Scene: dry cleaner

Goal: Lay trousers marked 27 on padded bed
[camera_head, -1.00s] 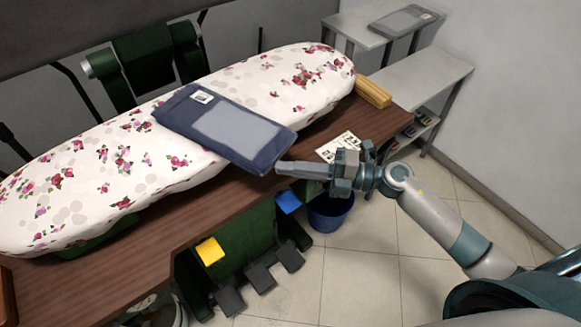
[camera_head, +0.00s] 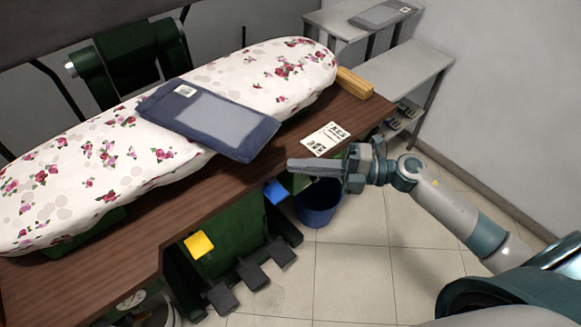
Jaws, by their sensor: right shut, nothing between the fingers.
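The folded dark blue trousers (camera_head: 170,105) lie across the floral padded bed (camera_head: 75,175), with their lower right end reaching past the bed's front edge over the wooden table. A small white tag (camera_head: 185,90) is on their upper left corner, but its number is too small to read. A grey panel covers much of their top. My right gripper (camera_head: 290,165) is shut and empty, to the right of the trousers and apart from them, near the table's front edge. My left gripper is not in view.
A printed white card (camera_head: 326,138) and a yellow wooden block (camera_head: 354,83) are on the brown table (camera_head: 125,240). Grey shelves (camera_head: 405,70) stand at the back right, with another folded grey item (camera_head: 383,14) on top. A blue bin (camera_head: 318,205) and pedals are below.

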